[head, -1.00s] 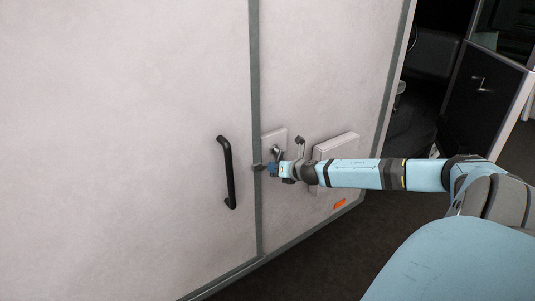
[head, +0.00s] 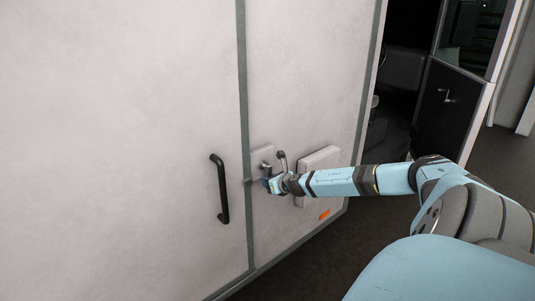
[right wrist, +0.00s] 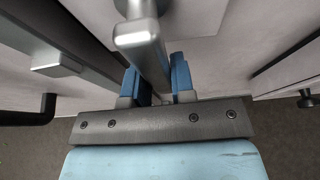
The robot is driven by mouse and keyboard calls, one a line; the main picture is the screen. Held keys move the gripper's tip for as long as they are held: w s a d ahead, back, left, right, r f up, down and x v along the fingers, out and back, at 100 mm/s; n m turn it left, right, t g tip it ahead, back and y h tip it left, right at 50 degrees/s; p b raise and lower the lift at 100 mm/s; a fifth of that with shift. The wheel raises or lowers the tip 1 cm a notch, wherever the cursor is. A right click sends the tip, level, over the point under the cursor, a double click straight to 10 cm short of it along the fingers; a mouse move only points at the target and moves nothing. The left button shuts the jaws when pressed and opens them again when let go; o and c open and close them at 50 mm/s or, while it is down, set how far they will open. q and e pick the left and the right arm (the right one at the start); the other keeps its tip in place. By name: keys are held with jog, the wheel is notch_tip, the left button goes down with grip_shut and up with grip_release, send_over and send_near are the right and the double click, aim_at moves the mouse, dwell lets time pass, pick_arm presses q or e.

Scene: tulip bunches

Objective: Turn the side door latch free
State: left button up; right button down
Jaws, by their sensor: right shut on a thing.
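The side door latch is a grey metal lever (head: 266,166) on a light square plate (head: 262,154), just right of the dark vertical door seam in the head view. My right gripper (head: 267,184) is at the lever's lower end, with the arm coming in from the right. In the right wrist view the metal lever (right wrist: 139,42) runs down between the blue fingertips of my right gripper (right wrist: 157,82), which is shut on it. The lever's far end is hidden by the gripper. My left gripper is not in view.
A black bar handle (head: 221,188) is on the pale panel left of the seam. A small hook (head: 282,160) and a raised pale box (head: 318,170) sit right of the latch, with an orange marker (head: 324,215) below. An open doorway lies at the right; dark floor shows below.

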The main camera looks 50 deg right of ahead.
jog(key=shift+d+r, duration=0.1)
jog(key=c, duration=1)
grip_release()
jog(key=shift+o, duration=0.2)
jog(key=v, duration=1.3)
jog(key=shift+s, duration=0.35)
